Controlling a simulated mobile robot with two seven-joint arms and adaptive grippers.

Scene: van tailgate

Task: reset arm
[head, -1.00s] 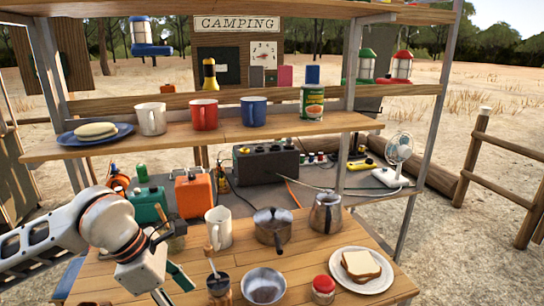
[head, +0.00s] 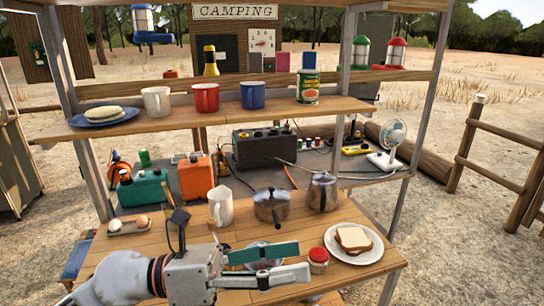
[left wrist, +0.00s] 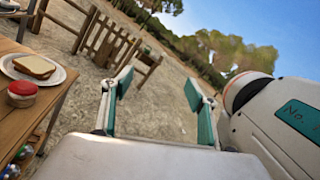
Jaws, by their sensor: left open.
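My left gripper (head: 285,262) is in the lower middle of the head view, over the front of the wooden table (head: 150,242). Its teal-padded fingers point right and are apart, with nothing between them. In the left wrist view the open fingers (left wrist: 160,100) point out past the table toward sandy ground. The gripper partly hides a metal bowl (head: 262,247). My right gripper does not show.
A red-lidded jar (head: 318,261) and a plate with bread (head: 372,250) are right of the gripper. Behind it stand a white mug (head: 221,205), a pot (head: 270,208) and a metal jug (head: 321,192). Uprights (head: 415,130) carry a shelf (head: 200,120) above.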

